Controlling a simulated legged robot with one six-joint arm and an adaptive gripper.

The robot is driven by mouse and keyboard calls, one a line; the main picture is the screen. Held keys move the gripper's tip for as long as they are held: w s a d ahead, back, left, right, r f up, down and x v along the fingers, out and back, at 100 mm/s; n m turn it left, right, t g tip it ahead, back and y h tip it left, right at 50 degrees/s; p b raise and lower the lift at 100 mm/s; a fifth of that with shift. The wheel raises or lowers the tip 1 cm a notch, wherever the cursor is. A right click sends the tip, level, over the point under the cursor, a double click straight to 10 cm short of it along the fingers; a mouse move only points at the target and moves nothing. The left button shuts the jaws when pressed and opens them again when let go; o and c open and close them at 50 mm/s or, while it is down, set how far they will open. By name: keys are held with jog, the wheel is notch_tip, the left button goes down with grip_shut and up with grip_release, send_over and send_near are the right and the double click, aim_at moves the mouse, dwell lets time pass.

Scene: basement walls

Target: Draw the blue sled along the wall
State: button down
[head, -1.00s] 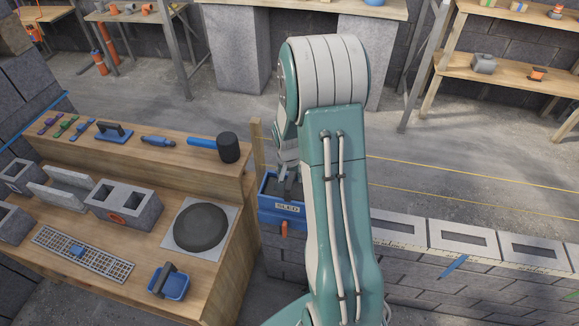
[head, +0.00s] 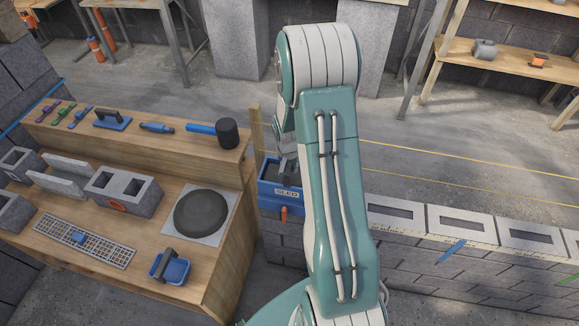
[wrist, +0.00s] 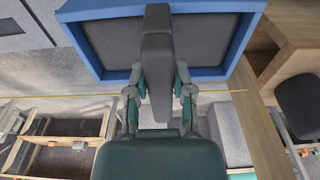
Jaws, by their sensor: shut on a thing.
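The blue sled (head: 283,203) is a shallow blue tray with a "SLED" label, a dark inside and an orange piece low on its front. It sits at the left end of the block wall (head: 420,262), beside the wooden bench. In the wrist view its blue rim (wrist: 100,11) frames a dark inside. My gripper (head: 287,172) reaches down into the sled. In the wrist view my gripper (wrist: 158,75) is shut on a dark grey bar, which looks like the sled's handle. My arm hides part of the wall just right of the sled.
The wall's top runs right with several hollow openings; a blue marker-like piece (head: 451,251) lies against its face. The bench on the left holds a mallet (head: 227,133), a black disc (head: 201,213) and blocks.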

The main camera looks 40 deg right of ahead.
jog(key=shift+s+f, duration=0.15)
jog(key=shift+f, duration=0.05)
jog(key=s+d, duration=0.5)
jog(key=s, duration=0.1)
jog(key=shift+f, duration=0.15)
dwell(0.8)
jog(key=s+d, duration=0.5)
jog(key=s, duration=0.1)
jog(key=shift+d, duration=0.15)
dwell(0.8)
jog(key=shift+s+d, duration=0.1)
jog(key=s+d, duration=0.5)
jog(key=shift+s, duration=0.4)
dwell(0.5)
jog(key=shift+d+f, duration=0.1)
